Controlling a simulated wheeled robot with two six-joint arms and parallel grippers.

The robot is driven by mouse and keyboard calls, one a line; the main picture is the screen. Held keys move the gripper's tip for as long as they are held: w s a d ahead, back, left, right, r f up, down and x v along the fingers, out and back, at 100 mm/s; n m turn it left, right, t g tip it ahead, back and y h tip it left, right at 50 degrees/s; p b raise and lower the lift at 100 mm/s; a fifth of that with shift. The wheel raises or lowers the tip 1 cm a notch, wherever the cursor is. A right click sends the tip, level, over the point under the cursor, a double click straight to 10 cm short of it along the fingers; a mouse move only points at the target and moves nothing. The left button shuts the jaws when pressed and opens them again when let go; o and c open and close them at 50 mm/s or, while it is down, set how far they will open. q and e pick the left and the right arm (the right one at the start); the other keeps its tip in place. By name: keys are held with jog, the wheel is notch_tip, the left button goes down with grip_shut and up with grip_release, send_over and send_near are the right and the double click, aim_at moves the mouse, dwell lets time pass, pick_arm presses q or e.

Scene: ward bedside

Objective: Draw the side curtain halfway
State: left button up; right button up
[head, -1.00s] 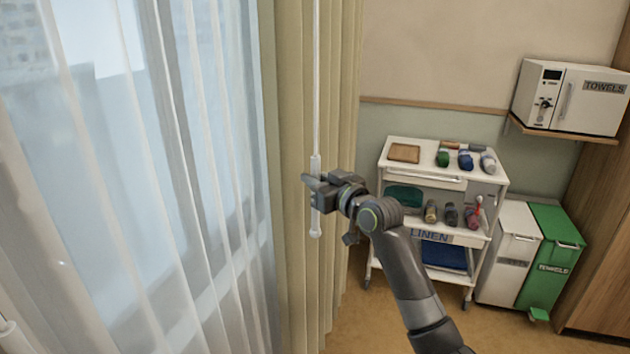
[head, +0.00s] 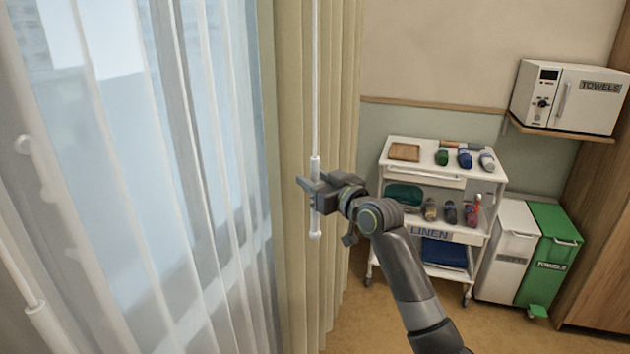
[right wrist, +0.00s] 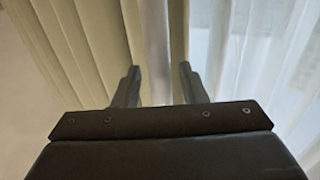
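The beige side curtain (head: 292,120) hangs in gathered folds right of the window; its folds also fill the left of the right wrist view (right wrist: 85,50). A white pull wand (head: 316,90) hangs in front of it, with a thicker handle at its lower end (head: 316,225). My right gripper (head: 318,192) is at this handle. In the right wrist view, its two fingers (right wrist: 158,85) stand on either side of the wand (right wrist: 156,40), with a visible gap, so it looks open around it. My left gripper is not in view.
A sheer white curtain (head: 190,200) covers the window at left. Another white wand (head: 15,265) shows at the left edge. A linen cart (head: 424,181) stands behind my right arm, beside white and green bins (head: 548,255). A towel cabinet (head: 568,95) sits on a wall shelf.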

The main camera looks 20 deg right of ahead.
jog(key=shift+s+d+f, duration=0.1)
jog(key=shift+s+d, duration=0.05)
jog(key=shift+s, duration=0.3)
jog(key=b+v, duration=0.4)
jog(key=v, duration=1.2)
jog(key=shift+s, duration=0.25)
jog(key=shift+d, duration=0.1)
